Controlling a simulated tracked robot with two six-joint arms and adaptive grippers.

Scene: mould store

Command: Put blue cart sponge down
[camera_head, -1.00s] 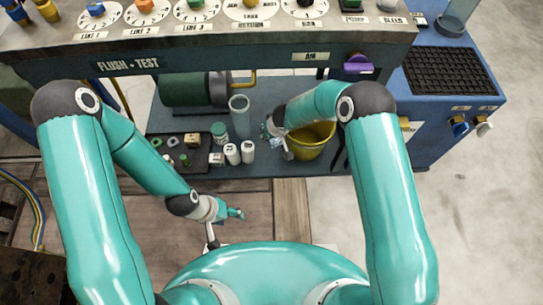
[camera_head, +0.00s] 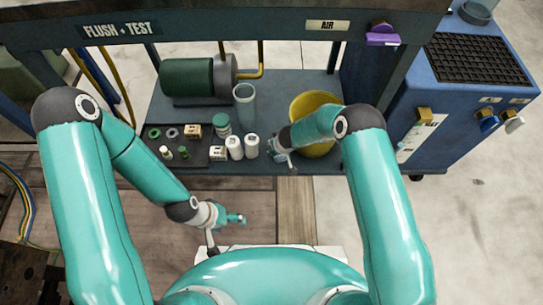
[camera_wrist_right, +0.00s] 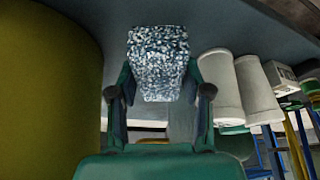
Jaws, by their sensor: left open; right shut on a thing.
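In the right wrist view a block-shaped sponge (camera_wrist_right: 158,62), speckled blue and white, sits between the fingers of my right gripper (camera_wrist_right: 157,92), which is shut on it. In the head view my right gripper (camera_head: 284,152) is at the front edge of the bench's lower shelf (camera_head: 290,85), in front and left of the yellow bucket (camera_head: 303,102). The sponge is hardly distinguishable there. I cannot tell whether it touches the shelf. My left gripper (camera_head: 233,218) is open and empty, low over the wooden floor.
A dark tray (camera_head: 172,160) holds small parts. A green motor (camera_head: 188,78) is behind. A blue cart (camera_head: 465,110) stands right. The shelf between motor and bucket has bare room.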

